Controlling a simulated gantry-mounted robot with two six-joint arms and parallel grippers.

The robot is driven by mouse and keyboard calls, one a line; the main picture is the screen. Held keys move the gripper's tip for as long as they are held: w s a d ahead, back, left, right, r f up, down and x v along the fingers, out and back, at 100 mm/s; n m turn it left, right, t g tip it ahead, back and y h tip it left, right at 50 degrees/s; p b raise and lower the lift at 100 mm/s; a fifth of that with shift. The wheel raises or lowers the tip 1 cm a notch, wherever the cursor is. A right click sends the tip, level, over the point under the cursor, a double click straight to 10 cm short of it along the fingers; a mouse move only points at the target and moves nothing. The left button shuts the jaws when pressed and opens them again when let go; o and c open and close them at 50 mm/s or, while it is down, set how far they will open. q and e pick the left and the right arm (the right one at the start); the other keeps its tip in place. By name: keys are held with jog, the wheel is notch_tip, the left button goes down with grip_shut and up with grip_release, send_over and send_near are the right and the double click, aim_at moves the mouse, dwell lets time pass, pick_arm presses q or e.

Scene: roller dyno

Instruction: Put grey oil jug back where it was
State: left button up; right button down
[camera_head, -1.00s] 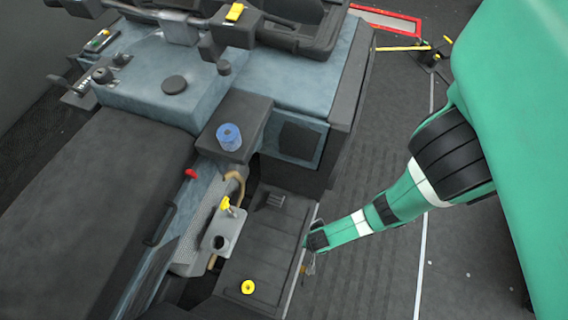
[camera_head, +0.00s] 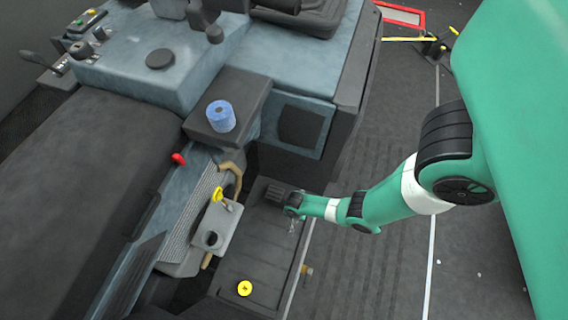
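I cannot make out a grey oil jug with certainty. A light grey block (camera_head: 228,232) with a dark round opening sits low in the gap of the machine. A yellow-topped piece (camera_head: 217,194) stands at its upper end. My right gripper (camera_head: 292,226) comes in from the right and hangs over the edge of the dark step plate, to the right of the grey block and apart from it. Its fingers are small and thin, and nothing clear shows between them. My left gripper is not in view.
A blue roll (camera_head: 221,116) stands on a dark shelf (camera_head: 252,90). A yellow ring-shaped cap (camera_head: 245,288) lies on the step plate (camera_head: 262,260). A red knob (camera_head: 178,159) juts out beside the gap. Open floor (camera_head: 385,260) lies to the right.

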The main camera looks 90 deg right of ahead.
jog(key=shift+w+d+f+b, duration=0.15)
jog(key=shift+d+f+b, duration=0.05)
jog(key=shift+f+b, duration=0.9)
jog(key=shift+w+d+f+b, duration=0.1)
jog(key=shift+d+f+b, duration=0.05)
jog(key=shift+f+b, duration=0.85)
jog(key=c, duration=0.8)
grip_release()
jog(key=shift+r, duration=0.1)
notch_tip(320, 180, up, 12)
jog(key=p, duration=1.2)
jog(key=shift+r+p, duration=0.15)
jog(key=shift+p, duration=0.15)
